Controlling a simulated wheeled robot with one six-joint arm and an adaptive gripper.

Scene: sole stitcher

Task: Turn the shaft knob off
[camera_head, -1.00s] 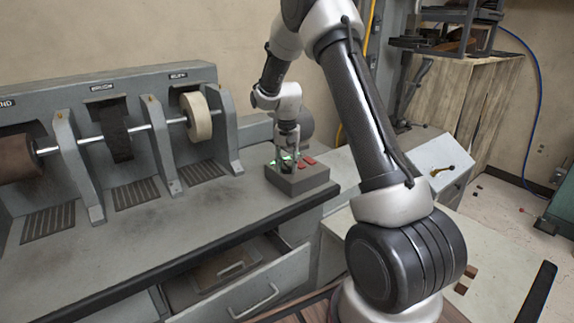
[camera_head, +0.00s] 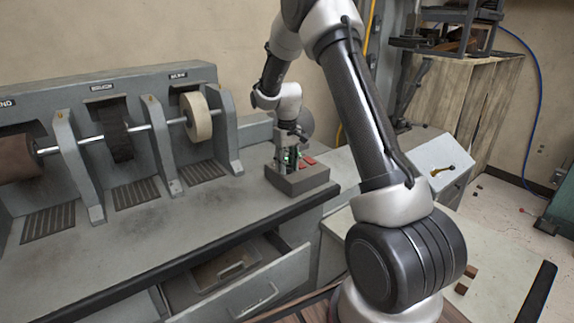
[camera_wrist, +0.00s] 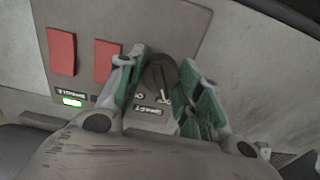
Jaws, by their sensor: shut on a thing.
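The shaft knob (camera_wrist: 161,75) is a dark round knob on the grey control box. In the wrist view it sits between the two green-padded fingers of my gripper (camera_wrist: 166,85), which is shut on it. A label beside the knob is partly covered by the fingers. In the head view my gripper (camera_head: 289,160) points down onto the control box (camera_head: 300,181), and the knob is hidden there. The knob's exact setting cannot be read.
Two red switches (camera_wrist: 62,52) and a lit green indicator (camera_wrist: 72,102) are on the same panel. A bench with several wheels on a shaft (camera_head: 140,128) stands to the left. An open drawer (camera_head: 230,270) is below the bench edge.

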